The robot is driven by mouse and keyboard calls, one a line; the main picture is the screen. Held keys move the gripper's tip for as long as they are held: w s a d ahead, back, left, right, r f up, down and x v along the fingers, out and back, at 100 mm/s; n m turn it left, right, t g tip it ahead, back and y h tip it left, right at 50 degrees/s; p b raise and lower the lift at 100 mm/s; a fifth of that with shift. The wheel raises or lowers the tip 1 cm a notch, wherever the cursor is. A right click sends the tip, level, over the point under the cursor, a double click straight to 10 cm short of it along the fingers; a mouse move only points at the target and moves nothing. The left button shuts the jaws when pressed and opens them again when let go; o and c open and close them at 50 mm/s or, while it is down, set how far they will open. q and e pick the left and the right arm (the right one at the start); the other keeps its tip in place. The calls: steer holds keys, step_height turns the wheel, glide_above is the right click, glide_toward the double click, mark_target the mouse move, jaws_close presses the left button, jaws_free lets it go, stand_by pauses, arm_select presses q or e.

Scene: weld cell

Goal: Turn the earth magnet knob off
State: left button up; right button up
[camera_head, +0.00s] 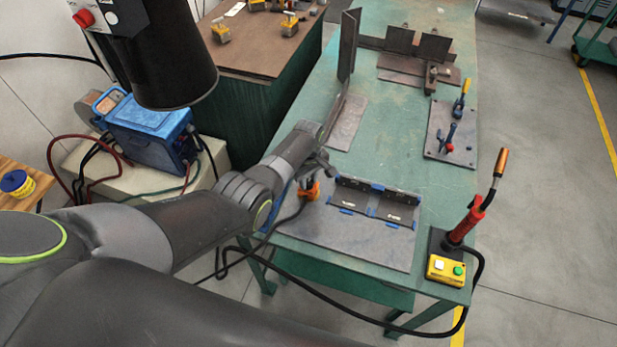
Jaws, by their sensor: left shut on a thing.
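The earth magnet (309,191) is a small orange block at the left edge of the fixture plate on the green welding table. A black cable runs from it. My left gripper (319,168) reaches in from the left, right above the magnet. It is shut on the magnet's knob, which the jaws mostly hide. I cannot tell the knob's on or off position. My right gripper is not in view.
A red torch (467,222) and a yellow button box (446,270) stand at the table's near right corner. A blue welder (150,130) is left; a black hood (168,55) hangs above.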

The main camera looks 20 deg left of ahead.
mark_target(309, 182)
arm_select(q)
steer(key=shift+n, duration=1.2)
steer(key=o, duration=1)
steer(key=shift+r, duration=0.1)
steer(key=shift+r+p, duration=0.3)
steer(key=shift+p, duration=0.05)
step_height(309, 182, up, 6)
steer(key=shift+f+p, duration=0.1)
steer(key=shift+p, duration=0.5)
step_height(309, 182, up, 11)
steer(key=b, duration=0.1)
